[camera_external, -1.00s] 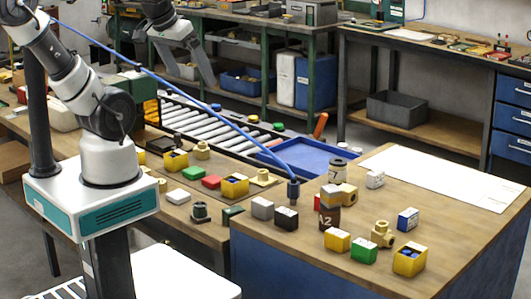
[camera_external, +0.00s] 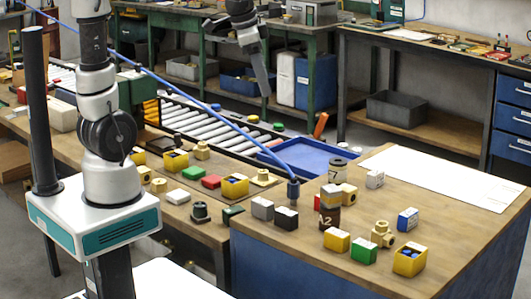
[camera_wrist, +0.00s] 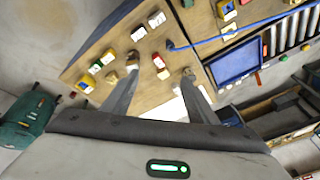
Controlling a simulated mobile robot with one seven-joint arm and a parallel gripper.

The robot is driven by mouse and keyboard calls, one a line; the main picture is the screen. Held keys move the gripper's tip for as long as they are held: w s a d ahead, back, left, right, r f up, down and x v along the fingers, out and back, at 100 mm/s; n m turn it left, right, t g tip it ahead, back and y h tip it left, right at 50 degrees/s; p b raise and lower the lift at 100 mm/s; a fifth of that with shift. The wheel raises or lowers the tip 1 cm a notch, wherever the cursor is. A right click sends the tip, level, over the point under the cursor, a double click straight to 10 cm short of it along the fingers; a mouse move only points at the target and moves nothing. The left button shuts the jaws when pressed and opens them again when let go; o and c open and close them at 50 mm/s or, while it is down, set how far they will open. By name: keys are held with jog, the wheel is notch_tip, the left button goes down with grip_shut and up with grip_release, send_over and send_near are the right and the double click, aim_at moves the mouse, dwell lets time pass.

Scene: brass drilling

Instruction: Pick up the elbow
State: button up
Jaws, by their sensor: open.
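Several brass-coloured fittings are in view, and I cannot tell for certain which is the elbow. One fitting (camera_external: 381,235) with a round upright end stands on the near table, between the green and blue boxes. Another (camera_external: 349,194) is partly hidden behind the brown can (camera_external: 329,218). More brass pieces (camera_external: 202,151) lie on the left bench. My gripper (camera_external: 263,92) hangs high in front of the far bench, apart from all the fittings. In the wrist view my gripper (camera_wrist: 160,80) is open and empty, with brass fittings (camera_wrist: 132,61) beyond its fingertips.
Yellow (camera_external: 337,240), green (camera_external: 364,249) and blue-white boxes (camera_external: 408,219) crowd the near fittings. A blue tray (camera_external: 310,157) lies behind. A white sheet (camera_external: 440,178) covers the clear right part.

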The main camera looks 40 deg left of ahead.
jog(key=w+d+f+m+g+h+b, duration=0.1)
jog(key=w+d+f+m+b, duration=0.1)
jog(key=w+d+f+m, duration=0.25)
jog(key=w+d+f+m+g+h+b, duration=0.1)
jog(key=w+d+f+m, duration=0.1)
jog(key=w+d+f, duration=0.45)
jog(key=m+g+h+b, duration=0.2)
jog(key=m+b, duration=0.1)
jog(key=m, duration=0.2)
send_near(383, 223)
jog(key=shift+g, duration=0.3)
jog(key=x, duration=0.5)
jog(key=shift+d+f, duration=0.15)
jog(key=shift+f, duration=0.2)
jog(key=shift+x, duration=2.9)
jog(key=shift+w, duration=0.25)
grip_shut()
